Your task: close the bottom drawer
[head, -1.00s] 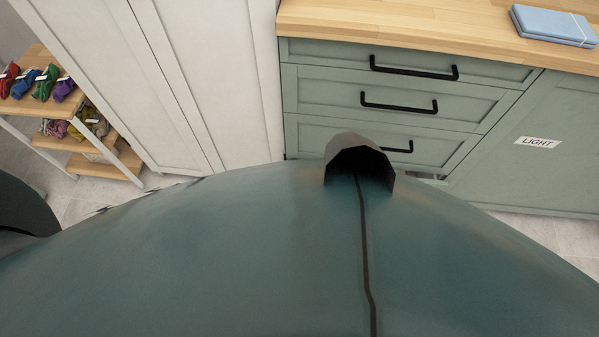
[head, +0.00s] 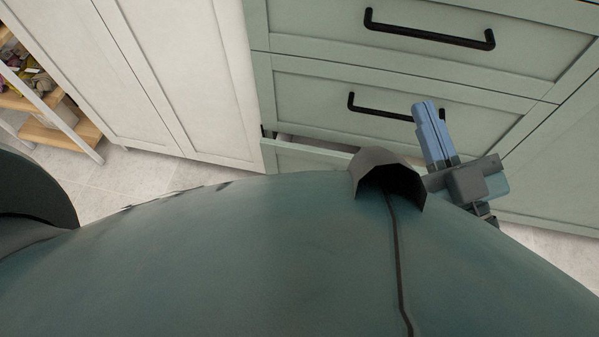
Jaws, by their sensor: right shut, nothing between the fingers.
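The bottom drawer (head: 290,157) stands partly open under the closed drawers of the green cabinet. Its left front corner and a strip of its inside show; my own body hides the rest, including any handle. My right gripper (head: 426,108) is at the right of the view, its blue fingers shut, empty and pointing up the picture. It lies to the right of the visible part of the bottom drawer. It covers part of the closed drawer above (head: 310,95); I cannot tell whether it touches it. My left gripper is not in view.
Another closed drawer (head: 430,60) with a black bar handle is higher up. A tall white cupboard (head: 200,70) stands left of the drawers. A wooden shelf (head: 60,137) is at the far left. Tiled floor (head: 120,180) shows below the cupboard.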

